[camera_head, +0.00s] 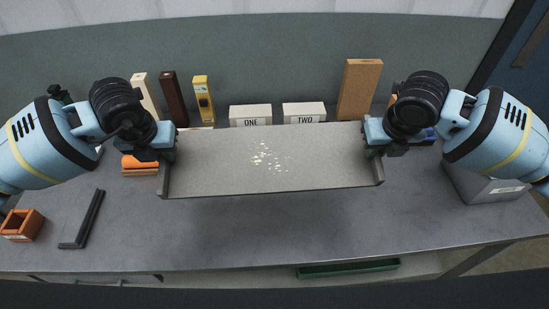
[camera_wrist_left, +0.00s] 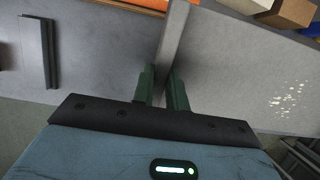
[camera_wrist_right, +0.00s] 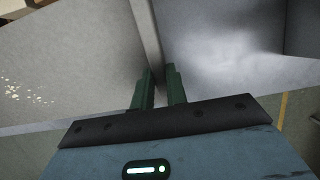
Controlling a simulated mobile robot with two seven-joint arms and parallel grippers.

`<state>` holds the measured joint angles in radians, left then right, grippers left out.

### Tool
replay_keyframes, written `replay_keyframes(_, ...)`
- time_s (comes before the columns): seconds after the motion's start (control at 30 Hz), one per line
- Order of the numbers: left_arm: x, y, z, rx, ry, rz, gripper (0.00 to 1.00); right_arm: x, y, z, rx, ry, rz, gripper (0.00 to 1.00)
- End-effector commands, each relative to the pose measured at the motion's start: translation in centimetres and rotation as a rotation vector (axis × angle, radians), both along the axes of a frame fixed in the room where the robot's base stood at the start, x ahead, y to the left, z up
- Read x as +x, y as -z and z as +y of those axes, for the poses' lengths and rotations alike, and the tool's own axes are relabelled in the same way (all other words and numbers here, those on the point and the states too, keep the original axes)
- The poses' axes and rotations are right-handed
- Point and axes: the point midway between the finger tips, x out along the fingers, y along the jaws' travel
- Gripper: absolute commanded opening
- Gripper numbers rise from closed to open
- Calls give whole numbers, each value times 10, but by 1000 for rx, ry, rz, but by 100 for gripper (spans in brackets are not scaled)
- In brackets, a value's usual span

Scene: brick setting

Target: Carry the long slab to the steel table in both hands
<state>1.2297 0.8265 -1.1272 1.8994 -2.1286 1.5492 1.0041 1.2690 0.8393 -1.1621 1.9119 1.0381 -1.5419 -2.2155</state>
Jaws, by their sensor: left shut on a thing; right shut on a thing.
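The long slab (camera_head: 220,165) is a grey, flat, tray-like piece with raised end walls and pale flecks near its middle. It hangs roughly level above the grey steel table (camera_head: 270,245), with a soft shadow below it. My left gripper (camera_head: 167,150) is shut on its left end wall; the green fingers (camera_wrist_left: 163,90) straddle that wall in the left wrist view. My right gripper (camera_head: 375,142) is shut on its right end wall, and the right wrist view shows its fingers (camera_wrist_right: 160,88) around the wall. The slab hides part of the tabletop behind it.
White blocks marked ONE (camera_head: 250,114) and TWO (camera_head: 304,112) stand behind the slab. A tall brown block (camera_head: 359,90) stands at back right. An orange box (camera_head: 22,226) and a dark bar (camera_head: 82,218) lie at left. A grey box (camera_head: 485,187) is at right. The front middle is clear.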

Motion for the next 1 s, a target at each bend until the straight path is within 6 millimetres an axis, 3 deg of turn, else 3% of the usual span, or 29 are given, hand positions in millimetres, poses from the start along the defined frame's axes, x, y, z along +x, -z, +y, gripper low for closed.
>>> replay_keyframes(0.07,2,-7,3,4,-6,-12,0,2,-7,-3,-4,6,-11,0)
replay_keyframes(0.57,1,-3,3,3,-6,-6,0,1,-3,-3,-4,6,-6,0)
replay_keyframes(1.0,-2,33,3,4,-6,45,0,-2,33,-3,-5,6,46,0)
